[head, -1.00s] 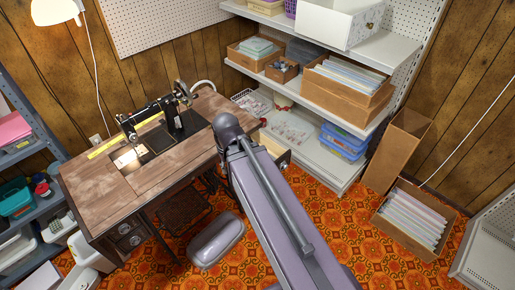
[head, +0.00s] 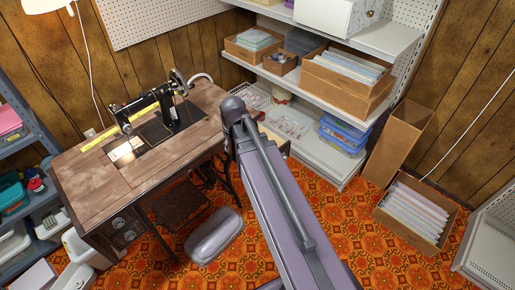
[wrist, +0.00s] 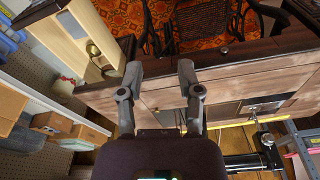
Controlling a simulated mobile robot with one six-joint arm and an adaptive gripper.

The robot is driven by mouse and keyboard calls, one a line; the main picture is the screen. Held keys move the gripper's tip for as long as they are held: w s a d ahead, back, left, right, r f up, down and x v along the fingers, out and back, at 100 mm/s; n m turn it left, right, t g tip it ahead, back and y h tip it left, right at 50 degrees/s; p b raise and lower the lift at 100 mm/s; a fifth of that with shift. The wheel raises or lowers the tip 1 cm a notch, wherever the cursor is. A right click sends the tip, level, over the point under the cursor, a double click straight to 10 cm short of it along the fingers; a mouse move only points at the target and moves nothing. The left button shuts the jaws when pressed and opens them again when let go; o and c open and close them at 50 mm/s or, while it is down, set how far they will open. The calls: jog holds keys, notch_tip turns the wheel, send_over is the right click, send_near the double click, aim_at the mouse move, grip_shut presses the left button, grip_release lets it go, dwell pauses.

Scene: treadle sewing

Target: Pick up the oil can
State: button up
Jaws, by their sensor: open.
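A small brass-coloured object (wrist: 93,48), which looks like the oil can, is in an open wooden drawer (wrist: 72,38) at the upper left of the wrist view. It is too small to make out fully. My gripper (wrist: 160,70) is open and empty. Its fingers are over the table edge, to the right of the drawer and apart from it. In the head view my arm hides the gripper and most of the drawer (head: 276,139), and I cannot make out the can there.
The sewing table (head: 105,182) carries a black sewing machine (head: 150,112) and a yellow ruler (head: 97,140). White shelves (head: 318,160) with boxes stand close behind the drawer.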

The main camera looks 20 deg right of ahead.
jog(key=w+d+f+n+t+b, duration=0.1)
jog(key=w+d+f+b, duration=0.3)
jog(key=w+d, duration=0.3)
jog(key=w+d+f+n+t+b, duration=0.2)
jog(key=w+d+f+b, duration=0.2)
jog(key=w+d, duration=0.3)
jog(key=d, duration=0.2)
jog(key=shift+d+f+h, duration=0.2)
jog(key=shift+d+h, duration=0.1)
jog(key=shift+d, duration=0.1)
jog(key=shift+b, duration=0.3)
jog(key=b+x, duration=0.7)
jog(key=x, duration=0.1)
jog(key=shift+w+f+b, duration=0.2)
jog(key=shift+b, duration=0.15)
jog(key=shift+f, duration=0.15)
jog(key=shift+b+x, duration=2.4)
jog(key=shift+x, duration=0.1)
jog(key=shift+d, duration=0.1)
jog(key=shift+c, duration=0.2)
grip_shut()
